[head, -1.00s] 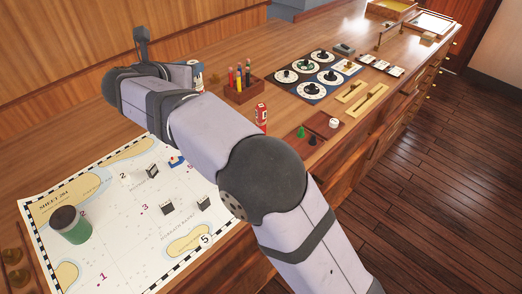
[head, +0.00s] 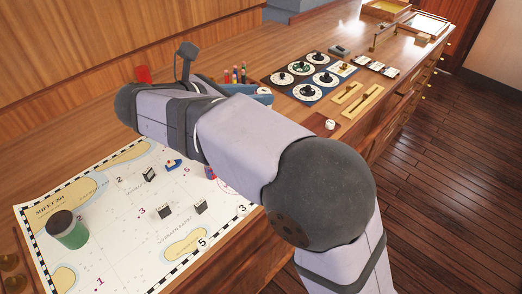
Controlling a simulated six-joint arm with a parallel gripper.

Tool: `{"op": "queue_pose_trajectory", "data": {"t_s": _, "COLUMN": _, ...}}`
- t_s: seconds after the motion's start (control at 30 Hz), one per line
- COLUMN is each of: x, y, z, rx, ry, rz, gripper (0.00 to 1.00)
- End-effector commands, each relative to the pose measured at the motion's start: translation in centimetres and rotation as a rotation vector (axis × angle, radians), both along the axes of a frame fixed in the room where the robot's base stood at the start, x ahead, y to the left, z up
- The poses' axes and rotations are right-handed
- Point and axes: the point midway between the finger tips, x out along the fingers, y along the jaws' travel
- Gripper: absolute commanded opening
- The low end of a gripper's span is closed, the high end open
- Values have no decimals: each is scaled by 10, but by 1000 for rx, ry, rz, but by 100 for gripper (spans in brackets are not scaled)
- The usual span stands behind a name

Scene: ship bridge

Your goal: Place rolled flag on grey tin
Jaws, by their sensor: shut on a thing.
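My arm crosses the middle of the head view, and its wrist end is over the far side of the counter. My gripper is not visible; the arm hides it and whatever is between its jaws. I cannot make out the rolled flag or a grey tin. A red thing (head: 143,74) shows behind the wrist at the upper left, too little of it to name. Another small red and blue thing (head: 211,173) shows partly at the arm's lower edge, on the chart.
A chart (head: 110,250) covers the near counter, with a dark-topped green cylinder (head: 70,230) and small dark blocks (head: 150,175) on it. Dials (head: 318,60), brass bars (head: 362,103) and a white die (head: 330,124) lie to the right. Coloured pens (head: 235,72) stand behind the arm.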

Motion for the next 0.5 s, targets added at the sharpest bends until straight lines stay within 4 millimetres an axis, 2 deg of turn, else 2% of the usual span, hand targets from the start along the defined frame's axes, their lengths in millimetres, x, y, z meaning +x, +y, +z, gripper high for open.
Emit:
{"op": "queue_pose_trajectory", "data": {"t_s": 0.3, "x": 0, "y": 0, "z": -44, "rx": -5, "ry": 4, "rz": 3, "gripper": 0}}
{"op": "queue_pose_trajectory", "data": {"t_s": 0.5, "x": 1, "y": 0, "z": -59, "rx": -1, "ry": 0, "rz": 3, "gripper": 0}}
